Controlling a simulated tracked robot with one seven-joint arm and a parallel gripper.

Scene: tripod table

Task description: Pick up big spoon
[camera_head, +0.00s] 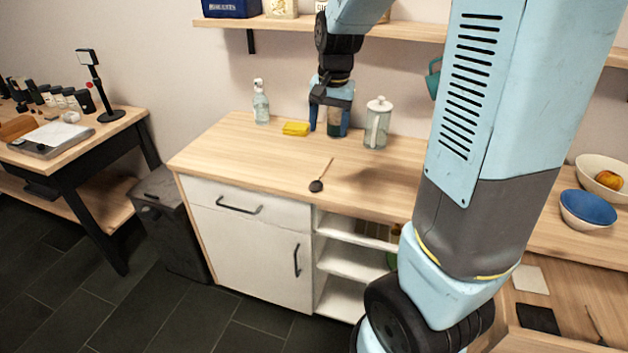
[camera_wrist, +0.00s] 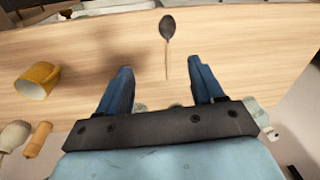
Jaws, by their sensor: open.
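The big spoon (camera_head: 316,185) lies on the wooden counter (camera_head: 235,150) near its front edge, with a dark bowl and a thin wooden handle. The handle points toward the wall. In the wrist view the spoon (camera_wrist: 167,28) lies beyond my fingertips, its handle end toward the gap between them. My gripper (camera_head: 332,124) is over the back of the counter, behind the spoon and apart from it. In the wrist view my gripper (camera_wrist: 160,70) has its two blue fingers wide apart with nothing held between them.
A yellow mug (camera_wrist: 37,80) shows at left in the wrist view. A shelf (camera_head: 275,24) runs above. The counter around the spoon is clear.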

